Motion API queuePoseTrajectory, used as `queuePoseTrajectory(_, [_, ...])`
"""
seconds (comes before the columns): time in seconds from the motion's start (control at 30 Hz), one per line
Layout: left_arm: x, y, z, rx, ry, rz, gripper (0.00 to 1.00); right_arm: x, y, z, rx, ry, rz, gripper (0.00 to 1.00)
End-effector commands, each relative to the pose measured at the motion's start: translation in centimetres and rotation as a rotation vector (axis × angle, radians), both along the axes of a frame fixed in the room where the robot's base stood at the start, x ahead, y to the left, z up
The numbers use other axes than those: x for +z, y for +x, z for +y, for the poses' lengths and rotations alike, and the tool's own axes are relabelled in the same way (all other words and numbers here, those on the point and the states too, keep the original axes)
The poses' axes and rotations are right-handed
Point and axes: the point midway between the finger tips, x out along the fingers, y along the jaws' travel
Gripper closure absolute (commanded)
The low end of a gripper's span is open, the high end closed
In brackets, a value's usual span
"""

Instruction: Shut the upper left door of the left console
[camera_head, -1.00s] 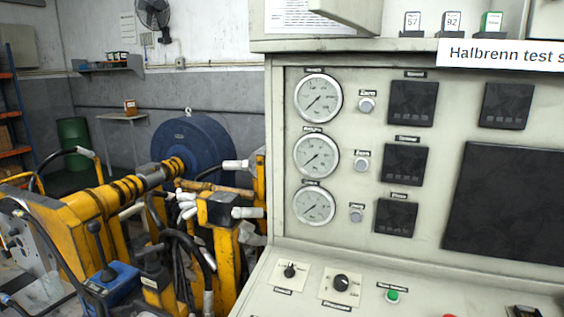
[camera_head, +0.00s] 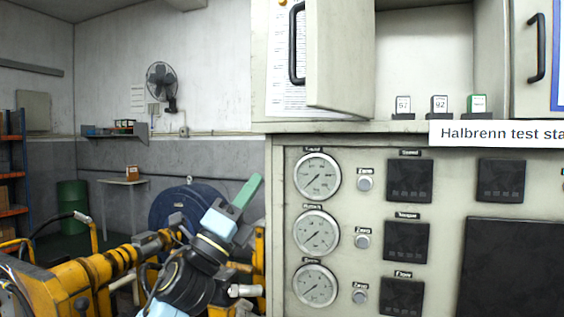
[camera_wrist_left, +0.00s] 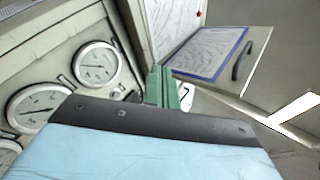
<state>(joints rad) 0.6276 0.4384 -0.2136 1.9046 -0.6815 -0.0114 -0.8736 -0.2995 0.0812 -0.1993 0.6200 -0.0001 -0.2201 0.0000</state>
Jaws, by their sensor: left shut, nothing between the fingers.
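The upper left door (camera_head: 340,55) of the console stands open at the top of the head view, swung out from the cabinet. Its black handle (camera_head: 297,43) is on its left side, in front of a sheet of paper (camera_head: 285,85). Part of the cabinet opening shows to the right of the door. My left gripper (camera_head: 250,187) has green fingers, shut and empty. In the head view it is below and left of the door, apart from it. Its fingers also show in the wrist view (camera_wrist_left: 162,86). My right gripper is not in view.
Round gauges (camera_head: 317,176) are on the console front below the door. Small labelled blocks (camera_head: 440,104) stand on the ledge. Another door has a black handle (camera_head: 537,48). Yellow machinery (camera_head: 100,275) and a blue drum (camera_head: 180,208) are at lower left.

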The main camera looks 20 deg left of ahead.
Motion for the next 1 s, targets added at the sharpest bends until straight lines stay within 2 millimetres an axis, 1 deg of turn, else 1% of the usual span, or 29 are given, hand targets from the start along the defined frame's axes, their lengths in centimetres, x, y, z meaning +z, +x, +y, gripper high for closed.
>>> queuePoseTrajectory(0.03, [3.9,-0.8,-0.6,0.035,0.141,-0.137,1.00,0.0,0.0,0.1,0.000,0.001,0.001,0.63])
queuePoseTrajectory(0.07, [5.7,-1.3,-1.0,0.057,0.224,-0.213,1.00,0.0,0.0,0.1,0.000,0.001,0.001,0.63])
queuePoseTrajectory(0.1, [7.8,-2.0,-1.6,0.090,0.336,-0.313,1.00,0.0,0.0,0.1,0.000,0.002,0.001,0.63])
queuePoseTrajectory(0.17, [10.7,-3.2,-2.3,0.143,0.502,-0.458,1.00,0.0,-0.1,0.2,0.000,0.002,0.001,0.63])
queuePoseTrajectory(0.2, [12.5,-4.0,-2.6,0.183,0.612,-0.551,1.00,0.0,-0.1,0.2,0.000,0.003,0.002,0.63])
queuePoseTrajectory(0.27, [14.8,-5.2,-2.9,0.246,0.774,-0.684,1.00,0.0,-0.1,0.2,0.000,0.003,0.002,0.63])
queuePoseTrajectory(0.3, [16.1,-5.9,-2.9,0.291,0.884,-0.769,1.00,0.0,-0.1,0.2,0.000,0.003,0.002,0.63])
queuePoseTrajectory(0.4, [19.0,-7.6,-2.3,0.400,1.147,-0.956,1.00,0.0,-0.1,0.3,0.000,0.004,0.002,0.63])
queuePoseTrajectory(0.5, [21.2,-9.2,-0.8,0.496,1.382,-1.100,1.00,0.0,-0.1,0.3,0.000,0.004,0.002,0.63])
queuePoseTrajectory(0.6, [22.8,-10.5,1.1,0.567,1.568,-1.194,1.00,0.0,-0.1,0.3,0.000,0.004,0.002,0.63])
queuePoseTrajectory(0.7, [23.8,-11.5,2.6,0.609,1.699,-1.248,1.00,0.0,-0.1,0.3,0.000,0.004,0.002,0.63])
queuePoseTrajectory(0.8, [24.3,-12.1,3.6,0.626,1.774,-1.276,1.00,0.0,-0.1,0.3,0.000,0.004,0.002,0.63])
queuePoseTrajectory(0.9, [24.4,-12.2,3.6,0.630,1.802,-1.287,1.00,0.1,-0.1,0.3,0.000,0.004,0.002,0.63])
queuePoseTrajectory(1.0, [24.4,-11.7,2.6,0.628,1.805,-1.290,1.00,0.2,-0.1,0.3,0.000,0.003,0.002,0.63])
